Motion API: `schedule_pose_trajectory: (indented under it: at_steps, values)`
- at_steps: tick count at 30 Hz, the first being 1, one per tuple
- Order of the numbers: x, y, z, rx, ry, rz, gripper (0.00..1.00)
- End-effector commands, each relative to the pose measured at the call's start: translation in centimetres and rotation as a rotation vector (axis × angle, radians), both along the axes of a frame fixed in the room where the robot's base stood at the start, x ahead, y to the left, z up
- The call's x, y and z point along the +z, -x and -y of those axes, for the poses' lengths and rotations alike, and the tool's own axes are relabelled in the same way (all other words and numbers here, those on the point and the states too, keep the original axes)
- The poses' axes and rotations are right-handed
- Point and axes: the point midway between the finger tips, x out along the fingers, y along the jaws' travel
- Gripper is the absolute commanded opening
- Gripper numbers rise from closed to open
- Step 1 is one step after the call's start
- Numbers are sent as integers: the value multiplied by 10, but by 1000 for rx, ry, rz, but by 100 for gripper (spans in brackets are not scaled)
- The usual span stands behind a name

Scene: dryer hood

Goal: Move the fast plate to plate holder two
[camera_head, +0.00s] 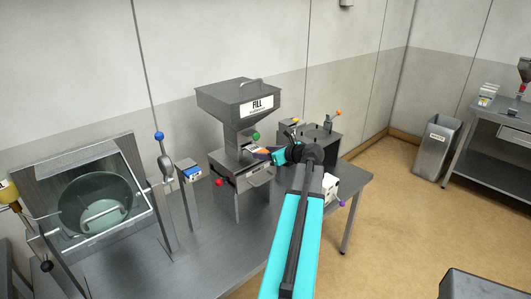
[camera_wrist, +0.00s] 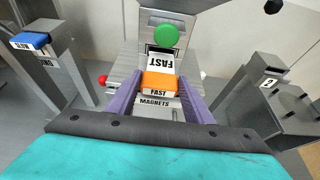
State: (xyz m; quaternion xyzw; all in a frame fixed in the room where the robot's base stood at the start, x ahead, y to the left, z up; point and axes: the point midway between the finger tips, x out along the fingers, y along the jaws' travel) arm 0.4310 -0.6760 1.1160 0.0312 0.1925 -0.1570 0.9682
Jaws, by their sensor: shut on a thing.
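The fast plate (camera_wrist: 158,83), an orange block with a white part lettered FAST, sits between the two purple fingers of my gripper (camera_wrist: 158,92). The gripper is shut on it, in front of the filling machine and just above a label reading MAGNETS. In the head view, my gripper (camera_head: 264,152) is at the front of the FILL machine (camera_head: 240,105), and a bit of orange shows there. Plate holder two (camera_wrist: 266,82), a grey post marked 2, stands to the right in the wrist view, apart from the plate. I cannot clearly make it out in the head view.
A blue plate (camera_wrist: 30,41) lies on a grey holder post (camera_wrist: 68,75) at the left. A green knob (camera_wrist: 166,36) and a red knob (camera_wrist: 102,80) stick out of the machine. A glass-fronted hood (camera_head: 95,205) stands at the table's left.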

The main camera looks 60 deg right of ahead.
Motion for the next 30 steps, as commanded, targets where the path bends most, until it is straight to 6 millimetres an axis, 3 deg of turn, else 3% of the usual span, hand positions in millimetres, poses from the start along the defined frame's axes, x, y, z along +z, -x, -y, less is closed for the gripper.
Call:
schedule_pose_trajectory:
  at_steps: [14,30]
  values:
    - [1,1,0,0,0,1,11]
    - [1,20,-7,0,-1,0,11]
